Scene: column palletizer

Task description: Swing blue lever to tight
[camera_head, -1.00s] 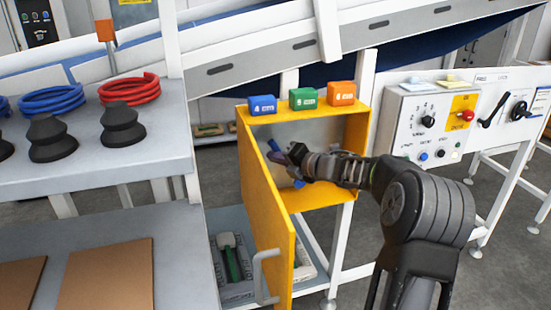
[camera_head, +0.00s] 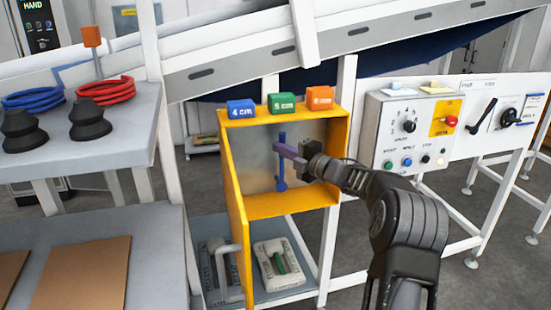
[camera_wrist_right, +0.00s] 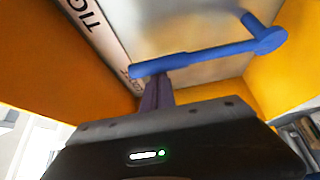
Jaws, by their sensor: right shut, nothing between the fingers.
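The blue lever (camera_head: 282,180) is inside the open yellow cabinet (camera_head: 280,206), against its grey back panel. In the head view it stands about upright, with its round hub at the bottom. My right gripper (camera_head: 284,150) is shut and empty, its purple fingers at the upper part of the lever. In the right wrist view the shut fingers (camera_wrist_right: 155,92) are right beside the free end of the lever (camera_wrist_right: 200,58), seemingly touching it. My left gripper is out of view.
The cabinet's yellow door (camera_head: 238,230) hangs open on the left, with a grey handle. Blue, green and orange blocks (camera_head: 281,103) sit on top of the cabinet. A control panel (camera_head: 400,130) stands to the right, and a grey shelf (camera_head: 100,150) with coils and black cups is at left.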

